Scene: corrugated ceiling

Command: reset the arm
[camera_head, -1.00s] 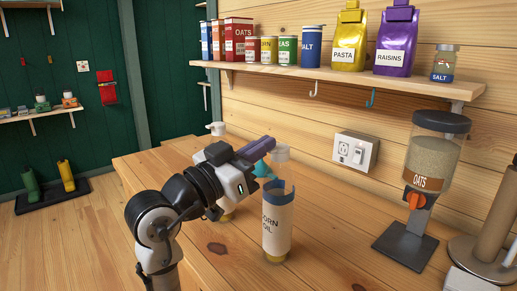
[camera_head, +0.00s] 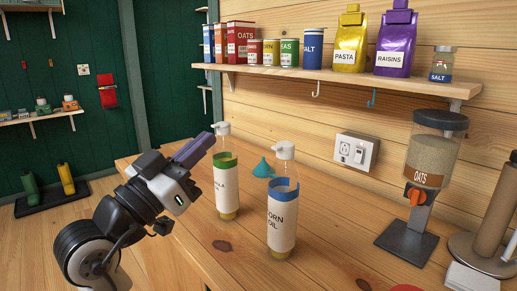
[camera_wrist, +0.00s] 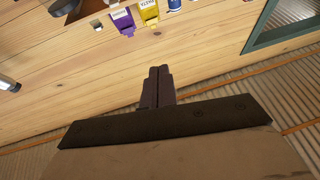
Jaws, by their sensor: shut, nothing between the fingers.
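My gripper (camera_head: 197,147) is in front of the wooden counter (camera_head: 335,262) at the left in the head view, tilted up to the right. Its purple-grey fingers are closed together with nothing between them; they also show in the wrist view (camera_wrist: 158,88). The fingertips appear close to the green-banded bottle (camera_head: 226,185), though I cannot tell whether they touch it. In the wrist view the fingers point toward the wooden wall, seen turned over.
A blue-banded corn oil bottle (camera_head: 283,215) and a teal funnel (camera_head: 263,168) stand on the counter. The oats dispenser (camera_head: 431,155) is at the right. A wall shelf (camera_head: 330,78) holds cans, boxes and bags.

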